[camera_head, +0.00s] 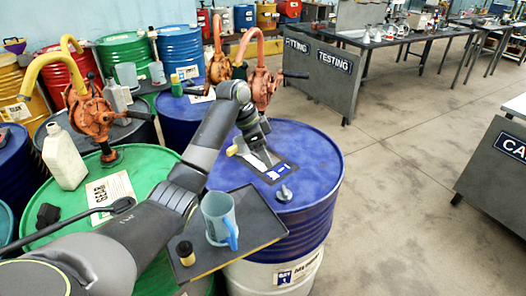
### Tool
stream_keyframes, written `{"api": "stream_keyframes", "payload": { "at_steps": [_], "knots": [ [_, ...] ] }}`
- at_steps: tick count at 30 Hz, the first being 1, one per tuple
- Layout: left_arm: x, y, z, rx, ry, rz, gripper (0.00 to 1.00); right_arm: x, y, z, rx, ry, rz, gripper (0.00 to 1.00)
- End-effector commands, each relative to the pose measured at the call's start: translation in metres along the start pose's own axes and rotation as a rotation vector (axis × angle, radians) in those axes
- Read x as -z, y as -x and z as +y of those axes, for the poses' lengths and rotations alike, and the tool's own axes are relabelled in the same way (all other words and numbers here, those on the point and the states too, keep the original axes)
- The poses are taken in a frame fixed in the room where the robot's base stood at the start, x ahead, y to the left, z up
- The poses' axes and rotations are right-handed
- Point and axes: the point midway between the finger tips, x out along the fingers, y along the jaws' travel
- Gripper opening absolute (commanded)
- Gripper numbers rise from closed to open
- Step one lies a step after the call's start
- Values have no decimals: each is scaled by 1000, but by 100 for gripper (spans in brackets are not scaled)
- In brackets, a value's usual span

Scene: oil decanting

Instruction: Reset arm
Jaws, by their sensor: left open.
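My left arm reaches in from the lower left, across the green drum (150,160). My left gripper (254,158) is open, with nothing seen between its fingers. It is over the top of the blue drum (315,165), near a label on the lid. I cannot tell whether it touches the lid. My right gripper is not in view.
A grey tray (262,222) in front holds a clear jug (218,212) with a blue handle and a small dark bottle (185,254). A white bottle (62,157) and an orange hand pump (92,118) stand at left. Open floor lies at right.

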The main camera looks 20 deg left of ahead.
Motion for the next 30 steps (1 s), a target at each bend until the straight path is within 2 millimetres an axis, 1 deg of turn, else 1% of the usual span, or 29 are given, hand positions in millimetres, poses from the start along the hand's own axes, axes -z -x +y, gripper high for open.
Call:
{"api": "stream_keyframes", "payload": {
  "at_steps": [4,17,20,25,30],
  "knots": [
    [0,5,0,0,0,0,69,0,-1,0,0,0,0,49],
    [1,5,0,0,0,0,69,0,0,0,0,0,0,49],
    [4,14,0,0,-1,1,69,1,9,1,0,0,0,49],
    [17,45,0,0,-1,1,69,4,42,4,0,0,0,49],
    [25,65,0,0,0,0,69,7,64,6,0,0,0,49]
  ]
}}
